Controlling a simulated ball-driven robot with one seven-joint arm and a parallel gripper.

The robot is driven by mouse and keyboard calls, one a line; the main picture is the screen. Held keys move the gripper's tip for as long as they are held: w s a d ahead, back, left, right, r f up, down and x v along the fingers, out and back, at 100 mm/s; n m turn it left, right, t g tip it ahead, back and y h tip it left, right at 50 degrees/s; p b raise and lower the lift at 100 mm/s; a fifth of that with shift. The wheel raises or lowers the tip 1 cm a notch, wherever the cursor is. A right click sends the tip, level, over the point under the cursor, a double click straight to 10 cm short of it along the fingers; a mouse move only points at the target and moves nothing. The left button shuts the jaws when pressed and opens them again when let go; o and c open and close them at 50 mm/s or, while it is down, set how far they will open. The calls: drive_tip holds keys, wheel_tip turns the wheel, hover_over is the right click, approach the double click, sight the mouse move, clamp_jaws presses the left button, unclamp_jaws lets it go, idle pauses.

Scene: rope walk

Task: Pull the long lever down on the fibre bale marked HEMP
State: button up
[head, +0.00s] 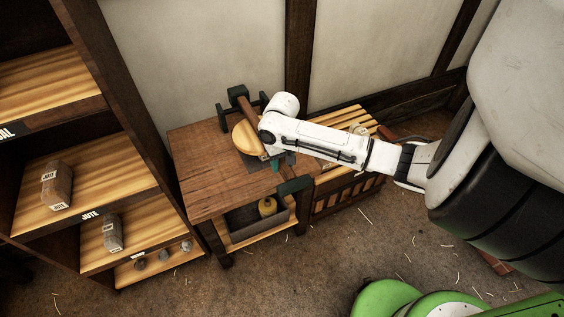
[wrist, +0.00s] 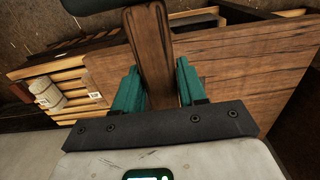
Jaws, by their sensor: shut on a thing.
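A long brown wooden lever (head: 248,110) belongs to a dark green press frame (head: 238,93) on the wooden table. In the wrist view the lever (wrist: 151,40) runs between the two teal fingers of my gripper (wrist: 157,80). My gripper (head: 280,162) is shut on the lever, low over the table; my arm hides part of this in the head view. I cannot read the word HEMP anywhere, and no bale shows clearly at the press.
A shelf unit at the left holds small wrapped bundles (head: 57,186) and tags reading JUTE (head: 92,214). Below the tabletop (head: 205,165) sits a grey bin (head: 255,222) with a yellow item. A slatted crate (head: 345,188) stands to the right. Straw-strewn floor is open in front.

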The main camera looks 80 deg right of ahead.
clamp_jaws()
drive_tip(key=shift+s+a+f, duration=0.15)
drive_tip(key=shift+f, duration=0.8)
drive_tip(key=o, duration=1)
unclamp_jaws()
drive_tip(key=shift+c, duration=0.2)
drive_tip(key=shift+r, duration=0.1)
wheel_tip(320, 180, up, 11)
drive_tip(key=shift+s+a+f+p, duration=0.15)
drive_tip(key=shift+f+p, duration=0.05)
drive_tip(key=shift+p, duration=0.1)
